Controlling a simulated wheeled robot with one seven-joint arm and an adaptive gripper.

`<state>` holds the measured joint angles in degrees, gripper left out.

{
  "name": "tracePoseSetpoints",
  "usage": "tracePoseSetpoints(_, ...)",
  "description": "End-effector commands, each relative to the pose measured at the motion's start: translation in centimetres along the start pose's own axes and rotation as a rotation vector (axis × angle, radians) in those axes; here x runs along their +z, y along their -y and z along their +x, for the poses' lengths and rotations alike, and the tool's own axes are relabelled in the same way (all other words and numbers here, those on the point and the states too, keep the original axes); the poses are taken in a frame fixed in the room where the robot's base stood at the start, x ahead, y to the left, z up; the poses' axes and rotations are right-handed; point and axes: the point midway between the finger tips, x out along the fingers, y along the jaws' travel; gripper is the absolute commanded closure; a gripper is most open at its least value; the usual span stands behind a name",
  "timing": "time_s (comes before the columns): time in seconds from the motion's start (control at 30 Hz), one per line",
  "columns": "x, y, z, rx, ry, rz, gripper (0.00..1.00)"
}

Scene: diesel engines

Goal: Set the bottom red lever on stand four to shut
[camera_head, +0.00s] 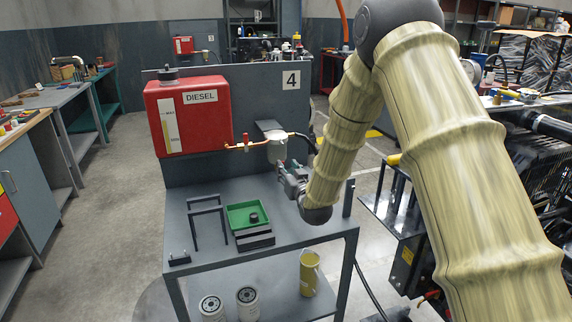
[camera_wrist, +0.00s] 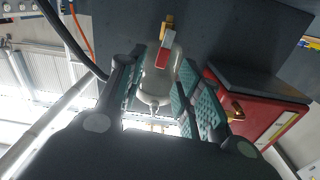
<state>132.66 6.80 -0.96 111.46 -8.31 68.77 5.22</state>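Stand four (camera_head: 292,110) is a grey panel marked 4 with a red DIESEL tank (camera_head: 190,116) at its left; the tank also shows in the wrist view (camera_wrist: 262,112). A copper pipe (camera_head: 258,145) runs from the tank to a pale filter bowl (camera_head: 277,152). In the wrist view a red lever (camera_wrist: 161,58) with a brass fitting (camera_wrist: 168,28) shows just beyond the filter bowl (camera_wrist: 158,86). My gripper (camera_head: 286,170) is just below the bowl. In the wrist view its fingers (camera_wrist: 158,80) are apart, with the bowl and lever seen between them. Contact cannot be told.
The stand's grey bench (camera_head: 200,243) holds a green tray (camera_head: 238,222) and a small black frame (camera_head: 207,213). Filters (camera_head: 247,300) and a yellow cylinder (camera_head: 309,272) stand on the lower shelf. An engine (camera_head: 535,165) is at right. Floor at left is clear.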

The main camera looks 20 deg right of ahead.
Motion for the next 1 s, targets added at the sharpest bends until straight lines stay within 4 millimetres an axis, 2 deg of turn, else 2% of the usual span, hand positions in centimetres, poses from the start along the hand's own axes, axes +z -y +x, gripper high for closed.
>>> tracePoseSetpoints(0.1, -0.1, 0.1, 1.6, -0.001, 0.000, 0.000, 0.65)
tracePoseSetpoints(0.3, 0.0, 0.0, 3.1, 0.000, 0.001, 0.000, 0.65)
tracePoseSetpoints(0.67, 0.0, -0.2, 3.4, 0.002, 0.000, 0.000, 0.65)
tracePoseSetpoints(0.8, 0.0, -0.3, 3.3, 0.003, 0.000, 0.000, 0.91)
tracePoseSetpoints(0.87, 0.0, -0.3, 3.3, 0.003, 0.000, 0.000, 1.00)
tracePoseSetpoints(1.0, -0.1, -0.7, 3.3, 0.003, 0.000, 0.000, 1.00)
